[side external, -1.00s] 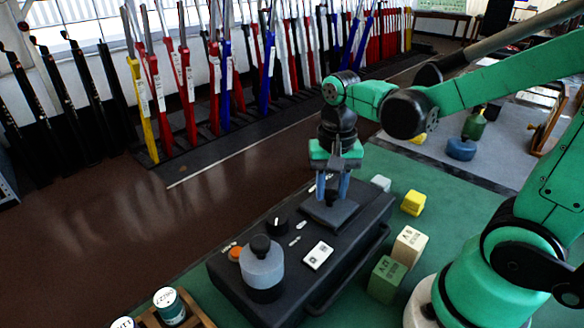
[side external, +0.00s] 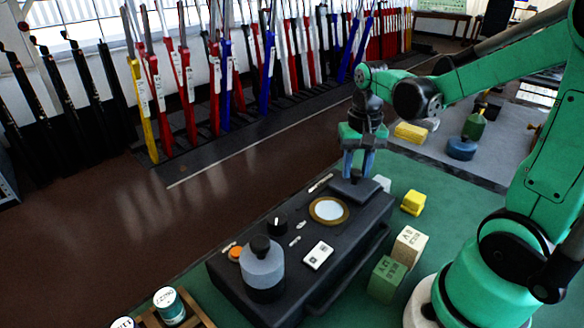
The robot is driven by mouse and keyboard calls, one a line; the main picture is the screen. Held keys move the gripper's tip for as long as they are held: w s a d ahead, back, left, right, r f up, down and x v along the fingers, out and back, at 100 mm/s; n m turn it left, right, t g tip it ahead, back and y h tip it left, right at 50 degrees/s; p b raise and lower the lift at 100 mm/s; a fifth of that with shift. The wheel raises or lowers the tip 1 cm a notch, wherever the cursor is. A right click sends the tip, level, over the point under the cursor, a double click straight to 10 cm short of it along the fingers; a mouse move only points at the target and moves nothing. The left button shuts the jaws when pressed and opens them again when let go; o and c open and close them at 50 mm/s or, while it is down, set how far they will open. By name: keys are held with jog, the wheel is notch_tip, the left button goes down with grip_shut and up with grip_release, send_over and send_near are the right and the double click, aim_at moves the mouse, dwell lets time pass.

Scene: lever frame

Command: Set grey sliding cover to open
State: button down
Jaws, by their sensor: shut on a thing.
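The grey sliding cover (side external: 354,191) is at the far right end of the dark control box (side external: 232,284). A round white window with a brass ring (side external: 329,210) shows uncovered on the box top, beside the cover. My gripper (side external: 358,170) points down over the cover. Its blue fingers are shut on a part of the cover, and the fingers hide what they grip.
On the box top are a grey cylinder with a dark knob (side external: 261,266), a black dial (side external: 277,223), an orange button (side external: 235,253) and a white switch plate (side external: 318,255). Yellow (side external: 414,202), cream (side external: 409,245) and green (side external: 387,279) blocks stand right of the box.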

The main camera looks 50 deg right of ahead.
aim_at(357, 171)
jog(key=shift+d, duration=0.2)
jog(key=c, duration=0.5)
grip_release()
jog(key=shift+c, duration=0.2)
jog(key=shift+r, duration=2.85)
jog(key=a+n+t, duration=0.7)
jog(key=a+n, duration=0.2)
jog(key=a, duration=0.2)
jog(key=shift+w+a+f, duration=0.2)
jog(key=shift+w+f, duration=0.15)
jog(key=shift+f, duration=0.1)
